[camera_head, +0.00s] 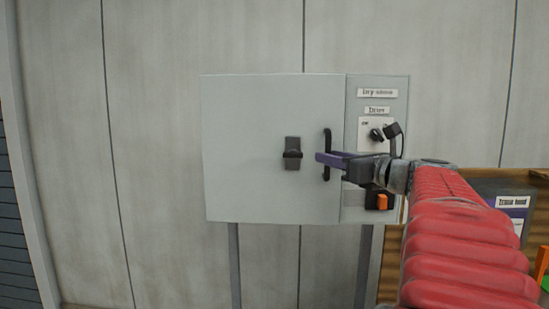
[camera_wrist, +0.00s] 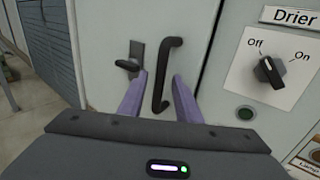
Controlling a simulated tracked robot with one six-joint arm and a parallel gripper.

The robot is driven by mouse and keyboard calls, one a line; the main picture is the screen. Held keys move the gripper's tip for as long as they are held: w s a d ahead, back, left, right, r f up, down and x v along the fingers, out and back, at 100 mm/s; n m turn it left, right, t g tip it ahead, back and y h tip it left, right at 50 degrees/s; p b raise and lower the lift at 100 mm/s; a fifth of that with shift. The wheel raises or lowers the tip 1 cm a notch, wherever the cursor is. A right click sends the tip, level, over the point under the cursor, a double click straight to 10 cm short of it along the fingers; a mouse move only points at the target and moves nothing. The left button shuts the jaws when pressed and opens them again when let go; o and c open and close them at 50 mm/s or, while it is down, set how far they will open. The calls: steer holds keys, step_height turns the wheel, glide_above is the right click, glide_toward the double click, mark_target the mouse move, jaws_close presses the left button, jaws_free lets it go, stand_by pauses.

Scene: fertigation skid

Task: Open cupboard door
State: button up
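The cupboard door (camera_head: 265,190) is a pale grey panel and looks shut. It carries a black vertical bar handle (camera_head: 327,142) near its right edge and a dark latch (camera_head: 292,153) with a small lever to the left of that. My gripper (camera_head: 325,160) is at the handle in the head view. In the wrist view the purple fingers of my gripper (camera_wrist: 160,98) are apart, one on each side of the lower part of the handle (camera_wrist: 168,75). The latch lever (camera_wrist: 128,65) lies left of the left finger. I cannot tell whether the fingers touch the handle.
A wooden board (camera_head: 505,180) stands at the right.

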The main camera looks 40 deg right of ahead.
jaws_close()
stand_by(0.3)
stand_by(0.4)
